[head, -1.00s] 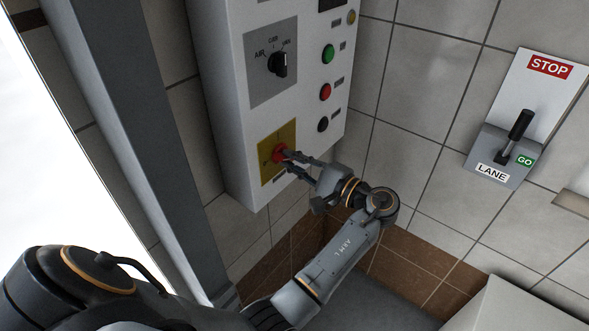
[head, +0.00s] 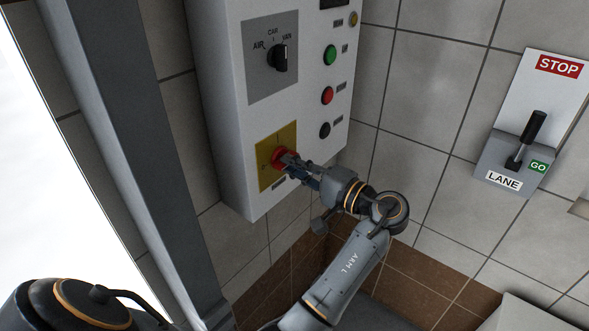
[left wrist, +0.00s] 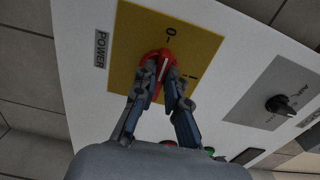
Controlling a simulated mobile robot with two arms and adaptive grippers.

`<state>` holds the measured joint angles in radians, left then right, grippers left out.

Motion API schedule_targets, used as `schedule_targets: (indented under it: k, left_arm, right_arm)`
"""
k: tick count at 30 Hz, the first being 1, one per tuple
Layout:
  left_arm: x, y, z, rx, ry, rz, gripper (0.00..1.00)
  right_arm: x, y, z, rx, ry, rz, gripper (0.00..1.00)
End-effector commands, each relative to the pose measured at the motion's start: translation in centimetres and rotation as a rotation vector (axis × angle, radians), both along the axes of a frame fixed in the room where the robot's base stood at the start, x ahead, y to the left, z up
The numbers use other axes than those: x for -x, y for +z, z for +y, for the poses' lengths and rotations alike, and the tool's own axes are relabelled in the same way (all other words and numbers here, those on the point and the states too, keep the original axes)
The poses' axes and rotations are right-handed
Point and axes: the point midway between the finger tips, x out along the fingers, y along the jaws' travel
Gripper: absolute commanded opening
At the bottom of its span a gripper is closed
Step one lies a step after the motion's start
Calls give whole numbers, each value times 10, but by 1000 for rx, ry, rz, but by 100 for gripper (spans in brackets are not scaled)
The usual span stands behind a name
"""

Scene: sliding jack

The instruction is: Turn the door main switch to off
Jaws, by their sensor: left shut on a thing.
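The red rotary switch (head: 279,155) sits on a yellow plate (head: 266,175) low on the white control box. It also shows in the left wrist view (left wrist: 158,60), with a POWER label (left wrist: 101,49) beside the plate and marks 0 and I on it. A white line on the red knob runs roughly toward the 0 mark. My left gripper (head: 291,163) is at the knob, its fingers on either side of the handle, shut on it. The fingertips (left wrist: 162,76) hide part of the knob. My right gripper is not in view.
Above the switch, the control box (head: 232,120) carries a black selector knob (head: 279,58) and green (head: 330,55), red (head: 327,95) and black buttons (head: 324,130). A grey post (head: 130,150) stands at left. A STOP/GO lane lever (head: 526,138) is on the tiled wall at right.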

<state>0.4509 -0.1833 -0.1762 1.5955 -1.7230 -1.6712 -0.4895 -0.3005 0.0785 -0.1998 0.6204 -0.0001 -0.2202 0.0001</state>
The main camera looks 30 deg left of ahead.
Motion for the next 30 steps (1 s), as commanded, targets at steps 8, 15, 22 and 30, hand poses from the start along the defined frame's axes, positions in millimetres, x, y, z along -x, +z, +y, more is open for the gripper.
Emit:
schedule_targets:
  k: [8, 15, 22, 30]
  left_arm:
    - [0, 2, 1, -2, 0, -7, 0]
    - [0, 1, 1, -2, 0, -5, 35]
    - [0, 1, 0, -1, 0, -3, 35]
    - [0, 36, 0, 0, 0, -11, 35]
  right_arm:
    - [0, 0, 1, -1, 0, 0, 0]
    - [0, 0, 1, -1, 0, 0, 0]
    - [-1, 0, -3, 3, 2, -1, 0]
    - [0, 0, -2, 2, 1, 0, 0]
